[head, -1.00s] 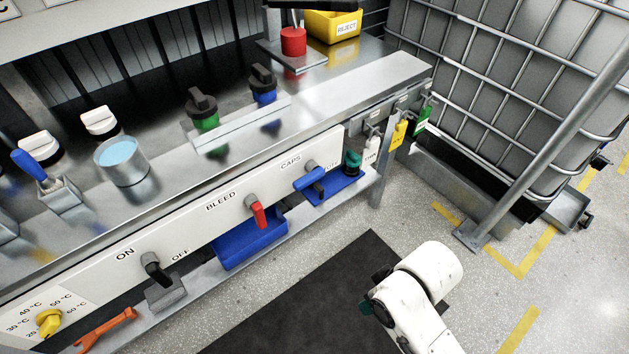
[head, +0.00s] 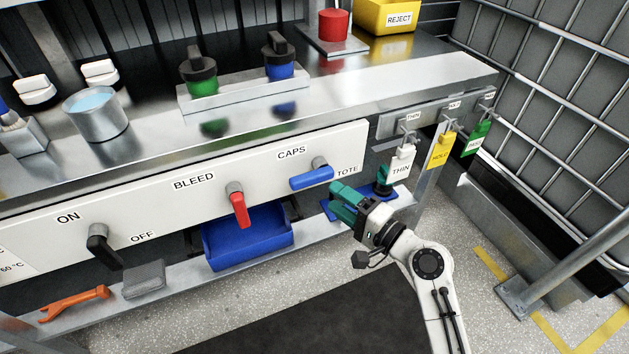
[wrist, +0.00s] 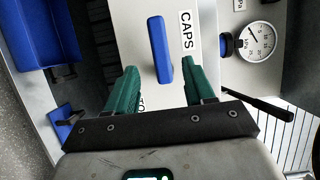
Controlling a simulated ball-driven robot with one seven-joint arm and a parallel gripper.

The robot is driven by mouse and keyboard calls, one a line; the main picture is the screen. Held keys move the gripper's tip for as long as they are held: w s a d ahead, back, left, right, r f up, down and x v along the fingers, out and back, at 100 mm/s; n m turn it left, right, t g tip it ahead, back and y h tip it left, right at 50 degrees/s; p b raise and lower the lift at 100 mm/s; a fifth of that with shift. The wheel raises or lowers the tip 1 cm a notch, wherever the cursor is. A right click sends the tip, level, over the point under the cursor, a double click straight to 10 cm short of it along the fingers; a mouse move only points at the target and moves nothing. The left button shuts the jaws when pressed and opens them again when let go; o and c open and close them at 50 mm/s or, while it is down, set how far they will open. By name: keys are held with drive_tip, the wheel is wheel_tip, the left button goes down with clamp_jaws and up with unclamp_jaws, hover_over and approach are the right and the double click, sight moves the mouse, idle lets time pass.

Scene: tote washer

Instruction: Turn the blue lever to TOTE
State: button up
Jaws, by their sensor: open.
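The blue lever (head: 311,179) is on the white panel, between the CAPS label (head: 291,152) and the TOTE label (head: 347,169). Its bar lies nearly level below a grey pivot, with the longer part to the left. My gripper (head: 338,198) is open, with green fingers, just right of and below the lever's right end. In the wrist view the blue lever (wrist: 158,48) stands ahead of my gripper (wrist: 160,72). Its near end appears between the two fingertips, with a gap on each side. I cannot tell the depth between them. The gripper holds nothing.
A red lever (head: 238,207) and a black lever (head: 102,246) are on the same panel. A blue bin (head: 247,240) sits below on the shelf. White, yellow and green tags (head: 401,166) hang at the right. A gauge (wrist: 257,42) shows in the wrist view.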

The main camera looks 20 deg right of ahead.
sight(313, 182)
drive_tip(key=x, duration=0.9)
clamp_jaws()
idle(0.4)
